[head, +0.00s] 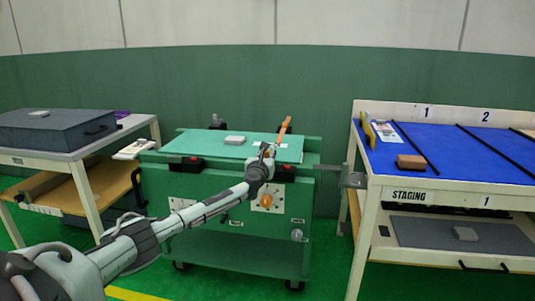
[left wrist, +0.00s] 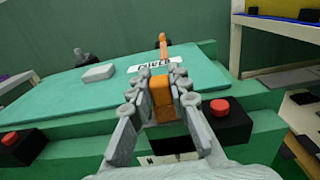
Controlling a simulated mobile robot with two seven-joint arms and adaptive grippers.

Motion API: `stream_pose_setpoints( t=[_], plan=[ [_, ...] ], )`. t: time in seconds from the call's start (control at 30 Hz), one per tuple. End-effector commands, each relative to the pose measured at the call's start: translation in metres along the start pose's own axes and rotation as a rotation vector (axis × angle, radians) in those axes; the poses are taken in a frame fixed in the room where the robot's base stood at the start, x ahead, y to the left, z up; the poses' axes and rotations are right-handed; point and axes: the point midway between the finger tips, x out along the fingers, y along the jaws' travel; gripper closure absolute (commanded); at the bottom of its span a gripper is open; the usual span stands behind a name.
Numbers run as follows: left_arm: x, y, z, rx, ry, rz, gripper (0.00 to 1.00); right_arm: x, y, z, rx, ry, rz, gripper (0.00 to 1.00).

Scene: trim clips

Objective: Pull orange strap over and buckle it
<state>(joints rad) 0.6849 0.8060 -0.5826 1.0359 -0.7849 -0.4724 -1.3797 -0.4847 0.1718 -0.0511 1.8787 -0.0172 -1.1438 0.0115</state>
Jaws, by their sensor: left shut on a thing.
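The green cart (head: 240,245) carries a light green cover panel (head: 205,142). The orange strap (head: 285,128) rises at the panel's back right, and its far part also shows in the left wrist view (left wrist: 163,42). My left gripper (head: 267,150) is at the cart's front right edge, shut on an orange end piece (left wrist: 161,92) that stands between its fingers. I cannot see whether this piece joins the far strap. A black buckle with a red button (left wrist: 222,120) sits just right of my fingers. A second such buckle (head: 190,163) is at the front left. My right gripper is out of view.
A white block (head: 235,140) lies on the panel. A blue-topped staging table (head: 450,155) stands at right, with a brown block (head: 411,161). A grey case (head: 55,128) is on the left table. An orange knob (head: 265,202) is on the cart front.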

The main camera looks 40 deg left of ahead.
Motion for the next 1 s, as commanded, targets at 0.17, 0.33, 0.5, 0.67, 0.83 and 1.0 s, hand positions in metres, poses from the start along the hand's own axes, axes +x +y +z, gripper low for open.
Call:
stream_pose_setpoints(
  t=[0.17,0.33,0.5,0.67,0.83,1.0],
  plan=[
    [-0.0018,-0.0021,-0.0050,0.001,0.006,-0.004,1.00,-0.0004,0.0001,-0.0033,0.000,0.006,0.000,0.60],
    [-0.0021,-0.0024,-0.0061,0.002,0.007,-0.004,1.00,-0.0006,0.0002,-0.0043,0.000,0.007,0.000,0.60],
    [-0.0024,-0.0026,-0.0070,0.002,0.009,-0.004,0.78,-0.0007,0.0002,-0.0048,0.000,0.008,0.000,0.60],
    [-0.0017,-0.0018,-0.0050,0.002,0.006,-0.003,0.60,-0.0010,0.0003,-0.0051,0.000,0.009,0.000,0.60],
    [-0.0013,-0.0013,-0.0038,0.001,0.005,-0.002,0.60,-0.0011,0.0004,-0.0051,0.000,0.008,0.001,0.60],
    [-0.0040,-0.0006,-0.0031,0.002,0.003,-0.002,0.60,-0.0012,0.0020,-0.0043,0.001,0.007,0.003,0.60]
  ],
)
